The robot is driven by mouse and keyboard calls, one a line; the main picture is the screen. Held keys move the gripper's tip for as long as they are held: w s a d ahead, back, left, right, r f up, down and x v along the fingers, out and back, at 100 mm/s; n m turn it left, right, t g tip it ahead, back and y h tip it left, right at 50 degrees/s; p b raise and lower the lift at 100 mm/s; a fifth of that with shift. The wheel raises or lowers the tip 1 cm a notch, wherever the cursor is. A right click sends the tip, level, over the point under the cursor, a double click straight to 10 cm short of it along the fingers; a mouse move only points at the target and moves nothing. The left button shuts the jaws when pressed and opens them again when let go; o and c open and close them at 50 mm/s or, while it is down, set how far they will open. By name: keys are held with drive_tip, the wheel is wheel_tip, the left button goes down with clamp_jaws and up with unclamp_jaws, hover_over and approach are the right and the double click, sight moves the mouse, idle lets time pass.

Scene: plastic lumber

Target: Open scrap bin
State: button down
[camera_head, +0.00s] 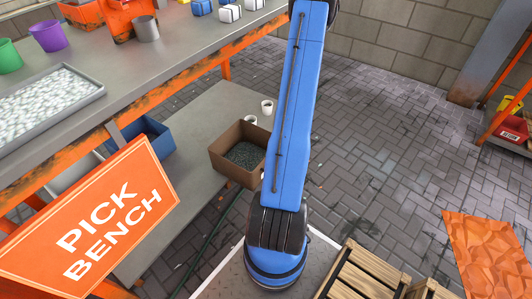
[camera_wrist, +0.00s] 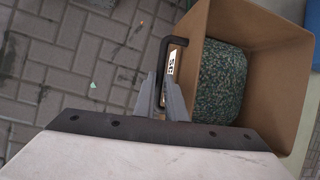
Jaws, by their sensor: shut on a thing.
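The scrap bin (camera_head: 231,168) is a brown open-topped box with dark granules in it, at the edge of the lower shelf in the head view. In the wrist view the bin (camera_wrist: 272,22) fills the right side, with green-grey granules at its bottom. A black bar handle (camera_wrist: 166,42) stands out from its front face, beside a partly hidden white label. My gripper (camera_wrist: 162,80) is shut on the handle, its two grey fingers at the handle's lower part. In the head view my gripper is hidden behind my blue arm.
The bench's lower shelf (camera_head: 205,115) holds a blue bin (camera_head: 146,138) and two small white cups. A grey tray (camera_head: 45,105) lies on the bench top. The orange "PICK BENCH" sign (camera_head: 90,225) stands in front. A wooden crate (camera_head: 362,272) is at bottom right. Paved floor (camera_head: 380,150) is clear at right.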

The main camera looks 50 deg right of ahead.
drive_tip(key=shift+s+d, duration=0.15)
drive_tip(key=shift+s, duration=1.1)
drive_tip(key=shift+s+d, duration=0.1)
drive_tip(key=shift+s, duration=1.1)
drive_tip(key=c, duration=1.8)
unclamp_jaws()
drive_tip(key=v, duration=1.7)
drive_tip(key=shift+r, duration=0.2)
